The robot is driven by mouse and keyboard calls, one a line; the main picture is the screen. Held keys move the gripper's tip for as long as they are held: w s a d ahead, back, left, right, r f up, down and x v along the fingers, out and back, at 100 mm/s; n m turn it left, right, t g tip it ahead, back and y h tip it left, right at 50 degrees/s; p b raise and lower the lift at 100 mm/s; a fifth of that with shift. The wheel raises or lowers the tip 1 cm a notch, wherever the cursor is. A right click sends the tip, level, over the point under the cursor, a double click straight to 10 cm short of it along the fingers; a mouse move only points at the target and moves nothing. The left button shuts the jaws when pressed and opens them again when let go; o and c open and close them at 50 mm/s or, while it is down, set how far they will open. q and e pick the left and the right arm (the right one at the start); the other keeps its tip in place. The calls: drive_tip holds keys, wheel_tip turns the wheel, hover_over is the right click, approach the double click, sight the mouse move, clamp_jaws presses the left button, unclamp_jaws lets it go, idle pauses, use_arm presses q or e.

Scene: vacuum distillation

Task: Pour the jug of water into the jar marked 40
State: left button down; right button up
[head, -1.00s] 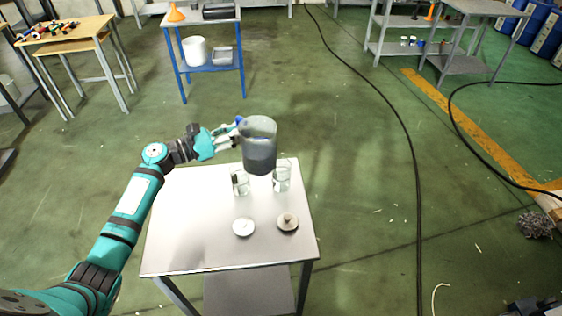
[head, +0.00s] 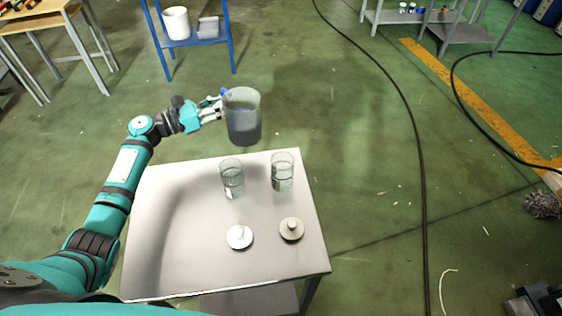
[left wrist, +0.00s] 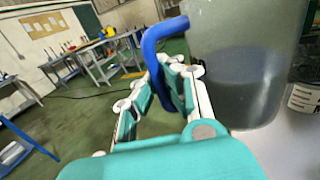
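The clear jug (head: 243,117) with dark-looking water in its lower part is held in the air beyond the table's far edge, close to upright. My left gripper (head: 215,105) is shut on its blue handle (left wrist: 160,40), which the left wrist view shows between the fingers. Two glass jars stand on the table: a left jar (head: 232,178) and a right jar (head: 282,171), both open at the top. Each has a small label, too small to read, so I cannot tell which is marked 40. My right gripper is not in view.
Two round lids, one white (head: 239,237) and one greyish (head: 291,229), lie on the metal table (head: 180,230) in front of the jars. The table's left half is clear. A blue rack (head: 190,40) and a wooden table stand farther back.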

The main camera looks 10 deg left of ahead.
sight(233, 108)
use_arm(q)
wheel_tip(233, 108, down, 5)
drive_tip(key=b, duration=0.3)
drive_tip(key=shift+w+f, duration=0.15)
drive_tip(key=shift+f, duration=0.05)
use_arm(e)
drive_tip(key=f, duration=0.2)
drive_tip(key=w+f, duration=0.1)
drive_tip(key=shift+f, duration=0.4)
use_arm(q)
drive_tip(key=shift+r, duration=0.1)
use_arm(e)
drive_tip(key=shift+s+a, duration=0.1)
